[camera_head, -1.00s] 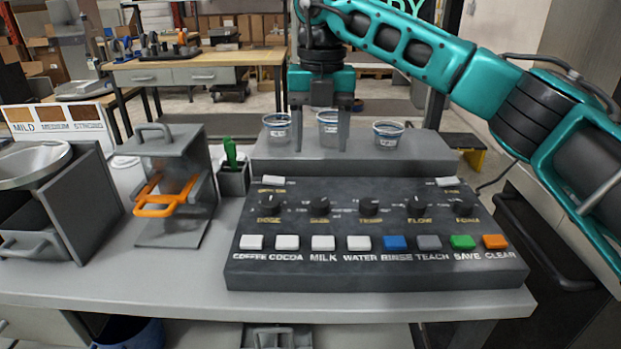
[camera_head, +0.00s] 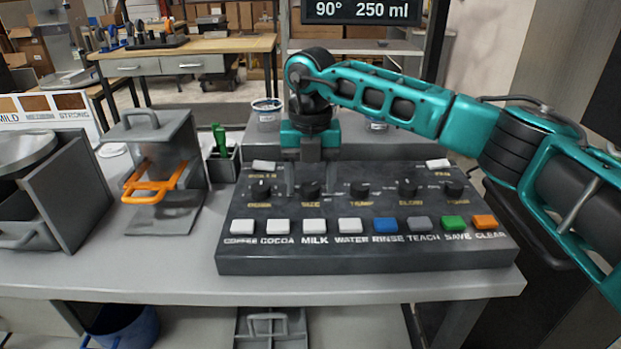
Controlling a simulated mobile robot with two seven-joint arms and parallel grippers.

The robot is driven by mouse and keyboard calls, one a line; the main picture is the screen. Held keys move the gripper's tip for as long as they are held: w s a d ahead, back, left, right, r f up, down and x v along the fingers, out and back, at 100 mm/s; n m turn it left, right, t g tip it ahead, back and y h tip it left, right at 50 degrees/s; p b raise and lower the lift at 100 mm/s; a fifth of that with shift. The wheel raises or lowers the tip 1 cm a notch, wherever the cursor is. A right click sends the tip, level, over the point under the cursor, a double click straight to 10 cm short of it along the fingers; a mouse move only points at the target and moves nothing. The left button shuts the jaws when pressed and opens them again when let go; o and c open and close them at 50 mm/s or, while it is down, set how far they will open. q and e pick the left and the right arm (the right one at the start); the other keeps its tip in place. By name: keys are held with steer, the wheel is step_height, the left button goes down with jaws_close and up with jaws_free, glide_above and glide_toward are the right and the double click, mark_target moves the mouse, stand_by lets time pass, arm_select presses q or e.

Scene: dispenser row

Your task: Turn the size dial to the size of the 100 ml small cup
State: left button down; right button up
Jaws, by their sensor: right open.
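The size dial (camera_head: 310,189), a black knob labelled SIZE, is second from the left in the dial row of the dark control panel (camera_head: 370,262). My right gripper (camera_head: 307,184) is open and points down over this dial, its fingers at either side of it in the picture; I cannot tell whether they touch it. A display (camera_head: 362,11) at the top reads 90° and 250 ml. One cup (camera_head: 267,115) stands on the raised shelf at the left. Another cup (camera_head: 377,125) is mostly hidden by my right arm. The middle cup is hidden. My left gripper is out of view.
Dose (camera_head: 260,188), temp (camera_head: 360,188) and further dials flank the size dial. A row of coloured buttons lies in front. At the left stand a grey stand with an orange handle (camera_head: 150,190) and a small pot with a green item (camera_head: 220,140).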

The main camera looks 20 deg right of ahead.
steer(key=c, duration=1)
steer(key=shift+c, duration=0.2)
